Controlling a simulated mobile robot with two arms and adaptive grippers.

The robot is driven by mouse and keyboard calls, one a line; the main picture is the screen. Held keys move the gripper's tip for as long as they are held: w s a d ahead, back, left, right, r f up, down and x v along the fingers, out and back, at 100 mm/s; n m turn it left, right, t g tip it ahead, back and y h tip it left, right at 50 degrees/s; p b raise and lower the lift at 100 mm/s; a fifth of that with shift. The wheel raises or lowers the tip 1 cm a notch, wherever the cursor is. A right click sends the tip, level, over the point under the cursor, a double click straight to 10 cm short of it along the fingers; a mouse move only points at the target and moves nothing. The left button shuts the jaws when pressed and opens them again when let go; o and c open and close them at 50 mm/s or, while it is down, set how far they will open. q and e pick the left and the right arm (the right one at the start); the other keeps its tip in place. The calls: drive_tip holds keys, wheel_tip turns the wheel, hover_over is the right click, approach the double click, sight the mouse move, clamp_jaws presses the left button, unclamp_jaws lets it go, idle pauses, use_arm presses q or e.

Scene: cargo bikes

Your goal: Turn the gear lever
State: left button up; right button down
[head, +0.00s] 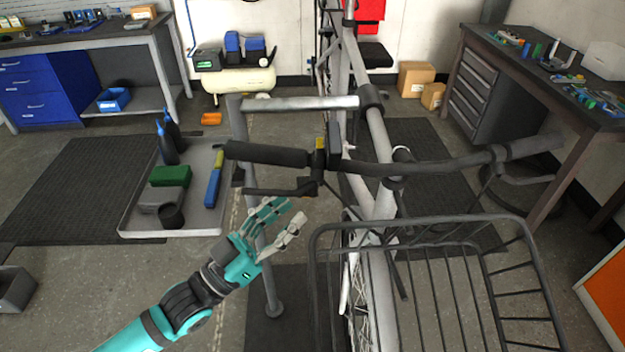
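The bike's dark handlebar (430,165) runs across the middle of the head view, with a black grip (266,154) at its left end. A small yellow and black part (320,150), which looks like the gear lever, sits at the inner end of this grip. A dark brake lever (278,191) runs below the grip. My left gripper (293,211) is below the grip and brake lever, its fingers pointing up and right. Its fingers are spread and empty, apart from the yellow part. My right gripper is not in view.
A wire basket (430,228) is at the front right of the bike. A grey stand post (240,130) rises left of it. A tool tray (210,225) lies behind on the left. Workbenches stand at the left (80,40) and right (500,50).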

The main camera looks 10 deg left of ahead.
sight(309, 194)
use_arm(q)
drive_tip(key=p+x, duration=0.1)
drive_tip(key=x, duration=0.5)
drive_tip(key=shift+w+d+r+p, duration=0.1)
drive_tip(key=shift+w+d+p, duration=0.05)
drive_tip(key=shift+d+p, duration=0.15)
drive_tip(key=shift+a, duration=0.1)
clamp_jaws()
